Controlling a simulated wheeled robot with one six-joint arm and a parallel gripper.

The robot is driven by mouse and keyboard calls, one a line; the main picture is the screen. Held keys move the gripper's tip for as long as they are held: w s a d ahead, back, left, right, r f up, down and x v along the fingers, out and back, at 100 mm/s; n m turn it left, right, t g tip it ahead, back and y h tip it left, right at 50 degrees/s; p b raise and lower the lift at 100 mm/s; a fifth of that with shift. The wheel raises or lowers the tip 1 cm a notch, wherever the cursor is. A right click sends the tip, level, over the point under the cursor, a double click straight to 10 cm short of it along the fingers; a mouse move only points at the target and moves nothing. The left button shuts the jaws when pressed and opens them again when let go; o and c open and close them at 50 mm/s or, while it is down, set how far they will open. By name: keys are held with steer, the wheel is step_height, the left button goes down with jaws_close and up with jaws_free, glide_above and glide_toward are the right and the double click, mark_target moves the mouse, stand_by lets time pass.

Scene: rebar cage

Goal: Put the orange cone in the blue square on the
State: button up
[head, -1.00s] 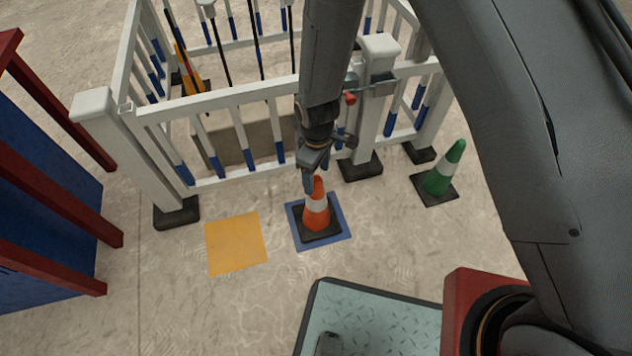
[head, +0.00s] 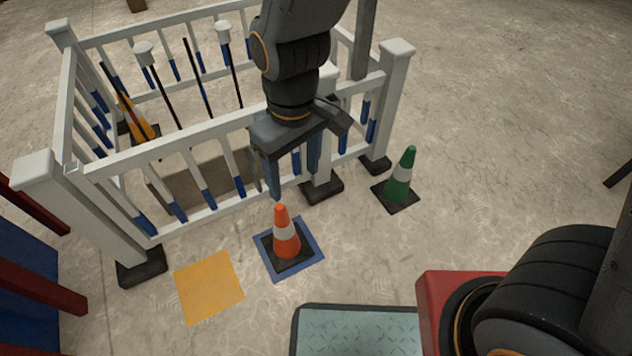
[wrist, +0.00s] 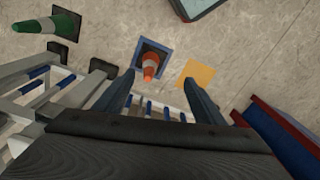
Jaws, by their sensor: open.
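The orange cone (head: 285,236) with a white band and black base stands upright on the blue square (head: 314,257) on the floor. The square's blue border shows around the cone's base. My gripper (head: 295,192) is open and empty, above and behind the cone, apart from it, near the white fence. In the wrist view the orange cone (wrist: 149,68) stands on the blue square (wrist: 140,44), seen between the two fingers of my gripper (wrist: 160,82).
A yellow square (head: 208,287) lies left of the blue one. A green cone (head: 400,180) stands to the right by the fence post. The white fence (head: 190,145) encloses poles and a block. A red and blue structure (head: 40,275) is at the left. Open floor lies to the right.

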steer(key=s+d+r+m, duration=0.2)
steer(key=s+d+r, duration=0.2)
steer(key=s+r, duration=0.1)
steer(key=shift+s+d, duration=0.25)
steer(key=shift+s, duration=0.4)
steer(key=shift+r, duration=0.15)
stand_by(0.8)
steer(key=d+r+m+p, duration=0.3)
steer(key=d+r+p, duration=0.7)
steer(key=r+p, duration=0.3)
steer(key=d+r+m+p, duration=0.4)
steer(key=d+r+p, duration=0.7)
steer(key=r+p, duration=0.3)
steer(key=shift+p, duration=0.9)
steer(key=shift+r, duration=0.1)
